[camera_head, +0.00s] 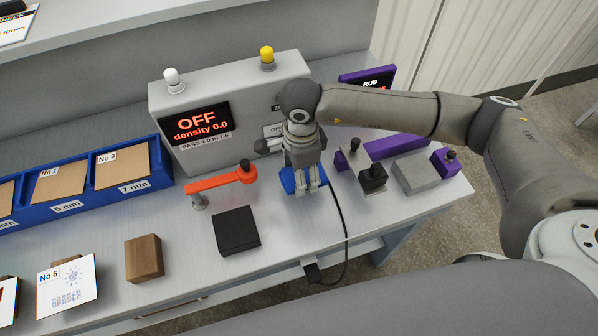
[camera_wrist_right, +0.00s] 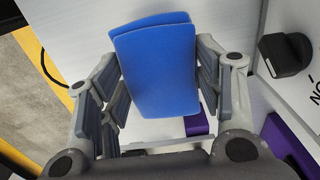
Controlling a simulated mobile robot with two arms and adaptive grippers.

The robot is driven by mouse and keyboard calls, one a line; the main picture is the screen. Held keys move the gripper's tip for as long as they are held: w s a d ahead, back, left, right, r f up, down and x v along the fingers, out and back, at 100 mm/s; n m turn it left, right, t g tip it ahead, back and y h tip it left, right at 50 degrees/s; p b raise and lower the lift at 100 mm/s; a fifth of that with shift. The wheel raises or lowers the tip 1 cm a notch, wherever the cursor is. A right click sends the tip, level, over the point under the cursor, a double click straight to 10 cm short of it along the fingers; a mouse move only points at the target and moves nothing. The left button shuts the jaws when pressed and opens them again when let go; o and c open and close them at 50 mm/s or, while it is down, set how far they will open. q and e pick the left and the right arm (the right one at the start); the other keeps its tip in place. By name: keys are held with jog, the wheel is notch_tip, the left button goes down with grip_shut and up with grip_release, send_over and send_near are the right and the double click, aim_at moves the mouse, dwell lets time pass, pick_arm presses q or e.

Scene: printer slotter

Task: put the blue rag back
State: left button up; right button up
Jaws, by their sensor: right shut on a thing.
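The blue rag (camera_head: 288,181) is a flat folded pad, partly hidden behind the fingers of my right gripper (camera_head: 306,187) in the head view. In the right wrist view the rag (camera_wrist_right: 158,62) fills the space between the fingers of my right gripper (camera_wrist_right: 160,80), with a finger along each side. My right gripper is shut on it, over the bench in front of the grey machine. I cannot tell whether the rag touches the bench. My left gripper is not in view.
A grey machine (camera_head: 190,153) with an OFF display stands behind. An orange lever (camera_head: 222,181) and black block (camera_head: 236,231) lie left of the gripper. A black cable (camera_head: 342,215) runs close on its right. A black-knobbed fixture (camera_head: 373,180) and grey block (camera_head: 415,173) stand farther right.

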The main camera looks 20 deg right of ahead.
jog(key=shift+w+f, duration=0.65)
jog(key=shift+f, duration=0.1)
notch_tip(320, 180, down, 3)
jog(key=shift+r+p, duration=0.1)
jog(key=shift+p, duration=1.05)
jog(key=shift+f, duration=0.2)
jog(key=shift+f, duration=0.1)
jog(key=shift+f+b, duration=0.15)
jog(key=shift+b, duration=0.2)
jog(key=o, duration=1)
